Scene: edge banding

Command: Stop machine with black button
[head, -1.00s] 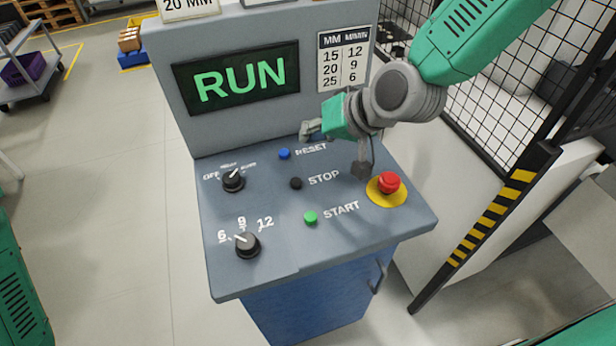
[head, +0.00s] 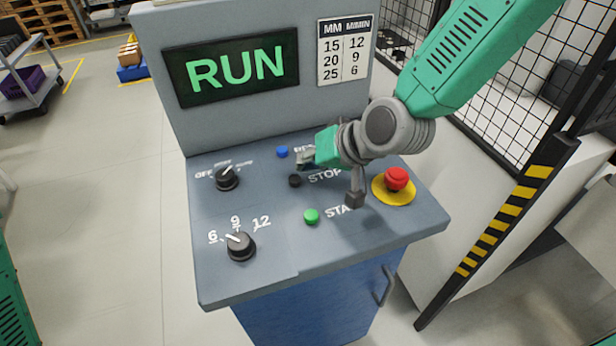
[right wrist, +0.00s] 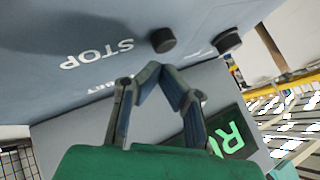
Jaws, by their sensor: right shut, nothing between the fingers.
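The black STOP button (head: 295,181) is on the sloped grey control panel (head: 280,262), left of its STOP label. It also shows in the right wrist view (right wrist: 163,40), just beyond my fingertips. My right gripper (head: 303,158) comes in from the upper right and sits close to the button, between it and the blue RESET button (head: 282,152). In the right wrist view my right gripper (right wrist: 158,68) has its fingertips together, with nothing between them, apart from the button. The screen (head: 231,68) reads RUN in green. My left gripper is not in view.
The green START button (head: 311,216) lies in front of STOP. A red emergency stop (head: 396,179) on a yellow base is to the right. Two black knobs (head: 227,178) (head: 240,246) are at the left. A mesh fence (head: 495,60) stands behind my right arm.

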